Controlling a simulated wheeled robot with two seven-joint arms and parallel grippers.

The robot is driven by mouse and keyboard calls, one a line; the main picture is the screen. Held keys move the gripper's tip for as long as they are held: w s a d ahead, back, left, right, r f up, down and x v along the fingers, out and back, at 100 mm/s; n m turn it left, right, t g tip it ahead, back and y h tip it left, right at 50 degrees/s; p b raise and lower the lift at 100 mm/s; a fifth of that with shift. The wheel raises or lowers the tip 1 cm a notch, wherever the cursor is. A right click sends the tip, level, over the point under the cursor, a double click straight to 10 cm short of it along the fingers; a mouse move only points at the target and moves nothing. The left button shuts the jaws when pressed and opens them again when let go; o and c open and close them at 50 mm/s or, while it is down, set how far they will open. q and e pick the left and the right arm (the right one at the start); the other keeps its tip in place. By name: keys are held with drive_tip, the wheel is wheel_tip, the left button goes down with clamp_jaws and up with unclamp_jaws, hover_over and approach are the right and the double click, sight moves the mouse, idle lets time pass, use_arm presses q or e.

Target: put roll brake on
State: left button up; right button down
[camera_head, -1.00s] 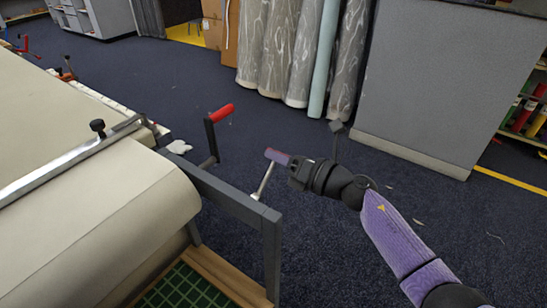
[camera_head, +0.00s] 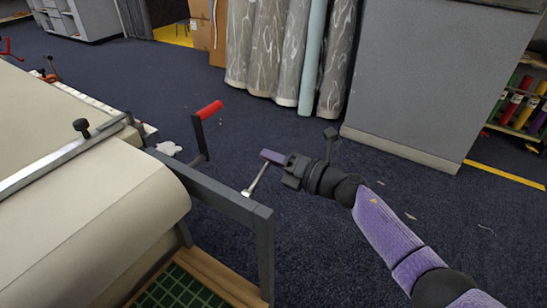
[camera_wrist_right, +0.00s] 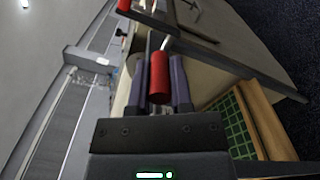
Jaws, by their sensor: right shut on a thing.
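A thin metal lever (camera_head: 256,178) rises from the end of the grey frame beside the fabric roll (camera_head: 120,245), leaning up and to the right. My right gripper (camera_head: 272,156) is at its upper end. In the right wrist view the lever's red grip (camera_wrist_right: 160,80) lies between the two purple fingers, which are shut on it. In the head view the fingers mostly hide this grip. My left gripper is in neither view.
A dark crank with a red handle (camera_head: 208,110) stands on the frame left of my gripper. The grey frame bar (camera_head: 215,194) runs below it. A green grid mat (camera_head: 180,291) lies under the roll. A grey cabinet (camera_head: 430,85) and rolls (camera_head: 287,55) stand beyond open floor.

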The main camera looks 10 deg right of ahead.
drive_tip(key=shift+f, duration=0.1)
drive_tip(key=c, duration=0.6)
unclamp_jaws()
drive_tip(key=shift+o, duration=0.3)
drive_tip(key=shift+d, duration=0.15)
use_arm(q)
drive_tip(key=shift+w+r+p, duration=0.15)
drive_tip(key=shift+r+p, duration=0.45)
drive_tip(key=shift+p, duration=0.05)
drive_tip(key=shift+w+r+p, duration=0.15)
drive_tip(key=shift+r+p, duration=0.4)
drive_tip(key=shift+p, duration=0.05)
use_arm(e)
drive_tip(key=v, duration=0.9)
drive_tip(key=shift+s+d, duration=0.2)
drive_tip(key=shift+s, duration=0.1)
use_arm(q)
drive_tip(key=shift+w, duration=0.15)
